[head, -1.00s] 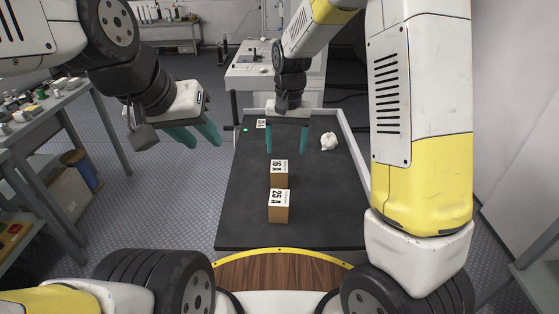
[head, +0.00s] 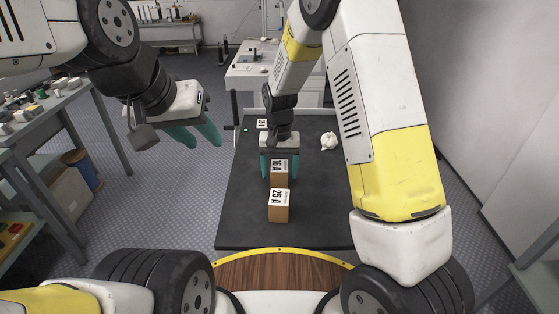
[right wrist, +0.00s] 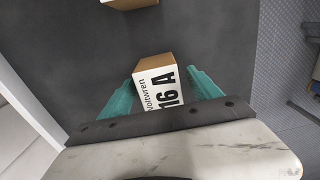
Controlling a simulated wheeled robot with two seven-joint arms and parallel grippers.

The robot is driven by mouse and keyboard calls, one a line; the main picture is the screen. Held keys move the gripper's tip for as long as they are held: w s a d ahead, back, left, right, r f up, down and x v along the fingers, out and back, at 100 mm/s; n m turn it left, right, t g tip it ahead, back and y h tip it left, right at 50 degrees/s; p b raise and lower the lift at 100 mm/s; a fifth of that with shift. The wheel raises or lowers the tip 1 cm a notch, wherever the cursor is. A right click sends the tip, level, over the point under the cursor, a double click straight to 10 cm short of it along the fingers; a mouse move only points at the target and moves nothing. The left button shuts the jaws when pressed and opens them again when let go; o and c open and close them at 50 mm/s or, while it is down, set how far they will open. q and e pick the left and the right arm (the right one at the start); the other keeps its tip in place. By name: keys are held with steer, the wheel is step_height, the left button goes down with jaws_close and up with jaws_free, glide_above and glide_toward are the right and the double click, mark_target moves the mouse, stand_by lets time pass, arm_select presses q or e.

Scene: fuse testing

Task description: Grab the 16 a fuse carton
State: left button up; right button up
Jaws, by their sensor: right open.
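The 16 A fuse carton (head: 279,167) is a small brown box with a white label, standing on the black mat behind the 25 A carton (head: 279,206). My right gripper (head: 280,176) is open just behind and around it. In the right wrist view the 16 A carton (right wrist: 160,85) lies between the two teal fingers of the right gripper (right wrist: 160,90), turned slightly against them. I cannot tell whether the fingers touch it. My left gripper (head: 200,140) is open and empty, off to the left above the floor.
The black mat (head: 240,225) has free room around the cartons. A crumpled white thing (head: 329,141) lies at its back right, and another labelled box (head: 262,124) stands at the back left. A grey workbench (head: 45,120) stands at the left.

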steer(key=shift+c, duration=0.2)
jaws_close()
